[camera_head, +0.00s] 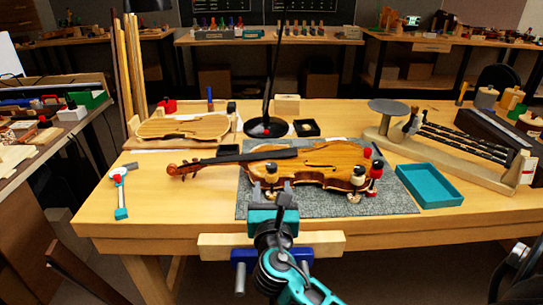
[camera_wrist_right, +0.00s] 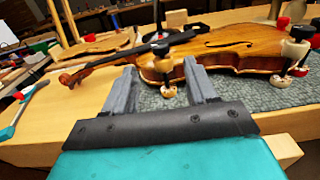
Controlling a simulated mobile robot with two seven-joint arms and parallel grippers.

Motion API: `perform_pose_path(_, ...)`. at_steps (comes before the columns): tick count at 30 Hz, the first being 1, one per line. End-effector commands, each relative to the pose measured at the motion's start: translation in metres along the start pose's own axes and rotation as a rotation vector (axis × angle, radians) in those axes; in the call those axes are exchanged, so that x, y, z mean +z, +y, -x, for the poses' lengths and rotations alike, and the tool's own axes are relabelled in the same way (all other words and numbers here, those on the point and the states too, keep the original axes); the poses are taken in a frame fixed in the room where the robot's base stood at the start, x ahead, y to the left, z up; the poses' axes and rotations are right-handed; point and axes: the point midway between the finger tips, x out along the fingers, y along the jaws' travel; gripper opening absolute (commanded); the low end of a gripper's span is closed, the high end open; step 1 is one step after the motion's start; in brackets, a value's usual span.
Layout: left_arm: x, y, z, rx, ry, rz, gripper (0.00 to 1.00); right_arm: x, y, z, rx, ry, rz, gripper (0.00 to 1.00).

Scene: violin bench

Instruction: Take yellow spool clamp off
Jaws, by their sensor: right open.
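The violin (camera_head: 325,160) lies on a grey mat (camera_head: 285,205) on the bench, its scroll to the left. A yellowish spool clamp (camera_head: 271,171) with a dark knob stands on the near edge of its body; it also shows in the right wrist view (camera_wrist_right: 166,66). My right gripper (camera_head: 272,188) is open, pointing away from me at the near side of the violin. In the right wrist view its grey fingers (camera_wrist_right: 160,78) appear on either side of this clamp, with gaps. I cannot tell whether they reach around it. My left gripper is not in view.
Cream spool clamps (camera_head: 357,178) and a red one (camera_head: 376,172) stand at the violin's right end. A teal tray (camera_head: 430,185) lies to the right, with a long wooden rack (camera_head: 455,155) behind it. A black lamp base (camera_head: 266,128) stands behind the violin. The bench's front left is mostly clear.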

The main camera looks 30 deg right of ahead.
Motion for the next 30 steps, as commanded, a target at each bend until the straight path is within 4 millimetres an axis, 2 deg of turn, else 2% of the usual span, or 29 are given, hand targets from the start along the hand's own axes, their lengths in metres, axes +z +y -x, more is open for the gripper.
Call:
perform_pose_path(5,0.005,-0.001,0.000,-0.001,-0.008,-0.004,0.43,0.000,0.000,-0.029,-0.002,-0.003,0.000,0.57)
perform_pose_path(12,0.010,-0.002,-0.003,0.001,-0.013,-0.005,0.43,0.000,-0.001,-0.080,-0.003,-0.002,0.000,0.57)
perform_pose_path(18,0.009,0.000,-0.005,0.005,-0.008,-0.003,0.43,0.000,0.000,-0.110,-0.001,-0.001,-0.001,0.57)
perform_pose_path(24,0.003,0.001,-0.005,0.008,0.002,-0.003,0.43,-0.001,-0.001,-0.122,-0.001,0.001,-0.001,0.57)
perform_pose_path(30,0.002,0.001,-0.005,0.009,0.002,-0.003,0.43,0.000,-0.001,-0.123,0.000,0.001,-0.001,0.57)
